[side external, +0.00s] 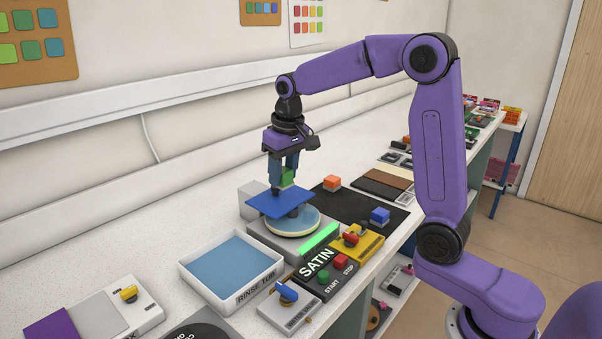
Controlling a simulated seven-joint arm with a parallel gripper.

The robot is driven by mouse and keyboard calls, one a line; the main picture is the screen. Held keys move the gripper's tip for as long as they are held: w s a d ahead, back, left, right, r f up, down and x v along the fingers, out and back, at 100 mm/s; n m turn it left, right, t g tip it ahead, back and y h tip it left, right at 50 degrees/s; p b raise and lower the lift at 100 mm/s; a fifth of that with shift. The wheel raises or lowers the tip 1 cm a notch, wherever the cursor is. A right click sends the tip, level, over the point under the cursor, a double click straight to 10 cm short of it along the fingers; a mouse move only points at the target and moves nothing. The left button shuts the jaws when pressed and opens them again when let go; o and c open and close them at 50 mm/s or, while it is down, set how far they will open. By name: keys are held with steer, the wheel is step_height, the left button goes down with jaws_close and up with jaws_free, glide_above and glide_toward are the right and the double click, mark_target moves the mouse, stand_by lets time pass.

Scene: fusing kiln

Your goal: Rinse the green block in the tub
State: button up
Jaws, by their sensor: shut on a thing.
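My gripper (282,172) points down and is shut on the green block (288,178). The fingers partly hide the block. It is just above or behind a blue square plate (280,203) over a round pale disc (292,223); I cannot tell whether block and plate touch. The white tub (258,294), labelled RINSE TUB, stands on the bench to the lower left of the gripper and holds flat blue water (230,265). The gripper is not over the tub.
An orange block (332,183) and a blue block (380,215) lie on a dark mat (345,206) to the right. A SATIN panel (318,264) and yellow switch box (357,244) stand near the front edge. A grey box with a blue lever (288,292) stands before the tub.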

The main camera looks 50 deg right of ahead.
glide_above(230, 272)
steer(key=shift+s+f, duration=0.2)
steer(key=shift+f, duration=4.35)
steer(key=shift+s+f, duration=0.15)
steer(key=shift+f, duration=4.4)
step_height(230, 272, up, 8)
steer(key=shift+f, duration=0.25)
